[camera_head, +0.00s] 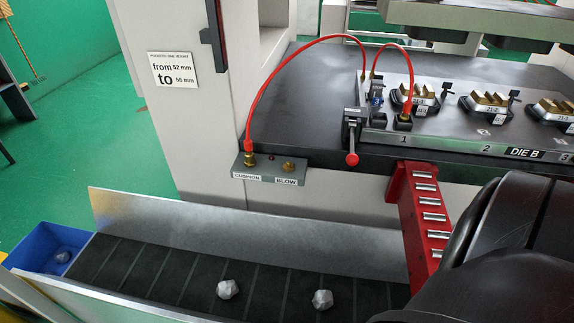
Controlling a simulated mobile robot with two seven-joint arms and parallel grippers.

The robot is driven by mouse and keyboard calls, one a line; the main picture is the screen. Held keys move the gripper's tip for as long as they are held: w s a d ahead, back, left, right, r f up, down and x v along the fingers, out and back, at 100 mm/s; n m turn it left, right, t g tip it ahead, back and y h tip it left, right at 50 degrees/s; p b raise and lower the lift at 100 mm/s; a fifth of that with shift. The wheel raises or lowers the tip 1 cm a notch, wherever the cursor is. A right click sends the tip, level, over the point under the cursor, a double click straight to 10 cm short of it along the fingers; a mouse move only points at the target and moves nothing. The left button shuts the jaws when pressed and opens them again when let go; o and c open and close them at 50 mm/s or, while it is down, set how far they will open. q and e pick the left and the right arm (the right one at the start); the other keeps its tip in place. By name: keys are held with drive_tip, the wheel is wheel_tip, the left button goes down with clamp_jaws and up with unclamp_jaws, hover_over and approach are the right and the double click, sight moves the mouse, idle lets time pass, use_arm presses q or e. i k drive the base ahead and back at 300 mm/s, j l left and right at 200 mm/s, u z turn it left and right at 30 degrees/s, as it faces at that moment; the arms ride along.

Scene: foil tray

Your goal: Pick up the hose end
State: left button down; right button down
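A red hose (289,62) arches from the brass fitting marked CUSHION (250,161) up to the left end of the die plate (440,141). A second, shorter red hose (408,62) loops from near that same spot to a brass fitting (406,114) on the plate. The brass port marked BLOW (288,166) has no hose on it. Both hoses' ends near the plate's left end are small and partly crowded by fittings, so I cannot tell their exact seating. Neither of my grippers is in view.
A red-handled clamp lever (352,157) stands at the plate's left front. A red roller arm (419,206) juts from the table's front. Below, a dark conveyor (190,274) carries two grey lumps towards a blue bin (35,247). My black arm fills the lower right.

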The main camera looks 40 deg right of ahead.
sight(404, 117)
drive_tip(key=j, duration=0.2)
drive_tip(key=k+j+z, duration=0.1)
drive_tip(key=j+z, duration=0.25)
drive_tip(key=k+j+z, duration=0.1)
drive_tip(key=z, duration=1.75)
